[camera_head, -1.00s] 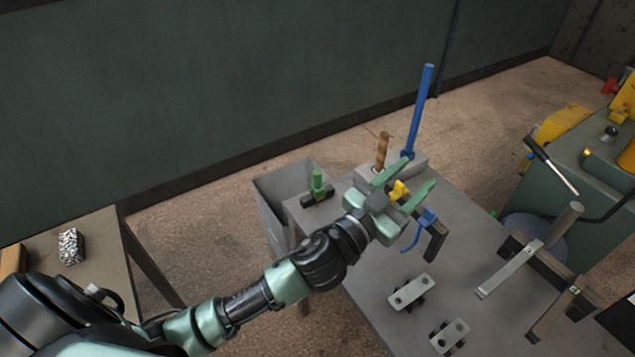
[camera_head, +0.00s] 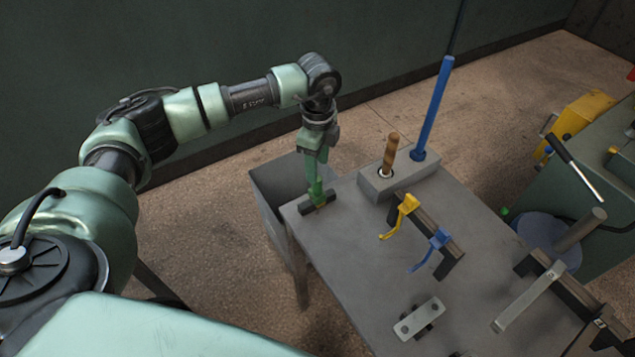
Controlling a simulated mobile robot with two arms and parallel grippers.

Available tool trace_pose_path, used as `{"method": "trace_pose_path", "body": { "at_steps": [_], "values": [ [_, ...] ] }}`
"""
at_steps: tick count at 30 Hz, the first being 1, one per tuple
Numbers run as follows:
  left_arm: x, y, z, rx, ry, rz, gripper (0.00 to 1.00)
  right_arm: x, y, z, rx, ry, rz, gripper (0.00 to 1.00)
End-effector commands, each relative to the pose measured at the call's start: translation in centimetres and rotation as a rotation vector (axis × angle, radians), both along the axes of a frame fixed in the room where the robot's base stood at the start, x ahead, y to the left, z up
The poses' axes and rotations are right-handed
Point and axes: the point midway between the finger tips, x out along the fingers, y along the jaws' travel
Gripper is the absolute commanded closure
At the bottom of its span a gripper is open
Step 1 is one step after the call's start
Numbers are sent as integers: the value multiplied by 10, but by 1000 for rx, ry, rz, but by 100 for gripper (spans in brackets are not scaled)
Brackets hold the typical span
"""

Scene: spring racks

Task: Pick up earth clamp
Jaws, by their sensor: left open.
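A green piece (camera_head: 318,195) stands on a short dark bar (camera_head: 318,208) at the far left corner of the grey table; it looks like the earth clamp, though no label shows. My left gripper (camera_head: 316,177) points down over the green piece, fingers open, with the tips at its upper part. Similar green colours make it hard to tell whether they touch it. A yellow hook-shaped piece (camera_head: 402,212) and a blue one (camera_head: 436,246) hang on a dark rail (camera_head: 424,225) to the right. My right gripper is not in view.
A grey block (camera_head: 377,187) holds a wooden handle (camera_head: 390,150) and a tall blue rod (camera_head: 435,105) behind the rail. A grey bin (camera_head: 265,205) stands left of the table (camera_head: 345,245). A metal plate (camera_head: 419,319) and more dark racks (camera_head: 545,270) stand in front and right.

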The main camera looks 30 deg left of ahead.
Motion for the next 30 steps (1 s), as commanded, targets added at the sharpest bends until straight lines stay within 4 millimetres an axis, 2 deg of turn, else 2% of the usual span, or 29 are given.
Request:
{"method": "trace_pose_path", "body": {
  "at_steps": [9,12,15,24,25,27,30],
  "values": [
    [-2,1,-34,0,5,-1,51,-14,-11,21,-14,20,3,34],
    [-1,2,-51,0,6,0,51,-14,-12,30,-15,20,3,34],
    [-1,1,-65,-1,4,-2,51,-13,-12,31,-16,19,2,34],
    [0,1,-73,-3,1,-3,51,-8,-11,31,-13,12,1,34],
    [0,1,-73,-3,1,-3,57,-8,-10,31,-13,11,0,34],
    [0,1,-73,-3,1,-3,76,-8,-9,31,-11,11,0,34],
    [0,1,-73,-3,1,-3,100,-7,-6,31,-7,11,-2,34]
  ]
}}
